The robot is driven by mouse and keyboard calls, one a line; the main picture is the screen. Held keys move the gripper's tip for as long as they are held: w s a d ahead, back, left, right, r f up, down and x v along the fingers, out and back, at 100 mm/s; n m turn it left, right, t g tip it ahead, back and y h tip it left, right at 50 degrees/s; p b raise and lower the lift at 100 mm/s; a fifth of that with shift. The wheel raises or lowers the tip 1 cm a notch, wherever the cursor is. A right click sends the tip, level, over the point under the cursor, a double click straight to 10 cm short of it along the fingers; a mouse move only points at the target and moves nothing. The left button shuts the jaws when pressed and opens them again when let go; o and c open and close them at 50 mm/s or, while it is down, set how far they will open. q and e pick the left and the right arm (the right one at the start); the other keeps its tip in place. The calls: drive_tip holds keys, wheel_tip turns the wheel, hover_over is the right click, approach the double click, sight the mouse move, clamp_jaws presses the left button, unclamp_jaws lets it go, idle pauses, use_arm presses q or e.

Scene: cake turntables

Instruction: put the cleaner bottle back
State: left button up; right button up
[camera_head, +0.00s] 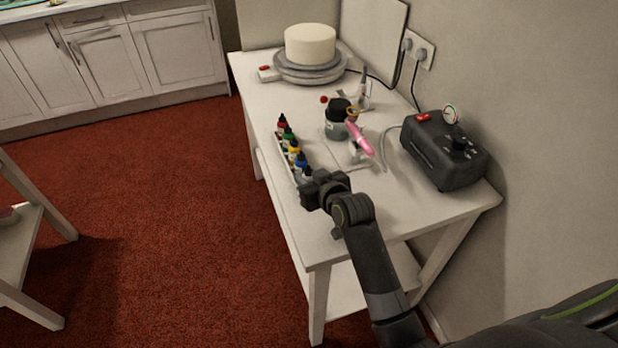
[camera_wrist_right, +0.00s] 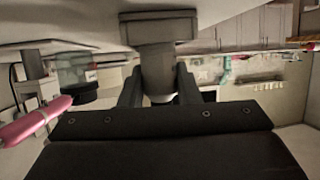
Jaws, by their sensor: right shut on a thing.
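My right gripper (camera_head: 312,190) is low over the near left edge of the white table, at the near end of a row of small colour bottles. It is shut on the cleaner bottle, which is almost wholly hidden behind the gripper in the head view. In the right wrist view a grey, rounded shape (camera_wrist_right: 158,70) shows between the two fingers; its label cannot be read. The row holds a red bottle (camera_head: 282,124), a green bottle (camera_head: 288,136), a yellow bottle (camera_head: 294,149) and a blue bottle (camera_head: 301,161), all upright with dark caps. My left gripper is not in view.
A black compressor (camera_head: 443,150) is by the wall. A cake (camera_head: 310,44) sits on a turntable (camera_head: 310,71) at the far end. The table's near right corner is bare.

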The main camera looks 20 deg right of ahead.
drive_tip(key=o, duration=0.7)
drive_tip(key=v, duration=1.2)
drive_tip(key=shift+r, duration=0.1)
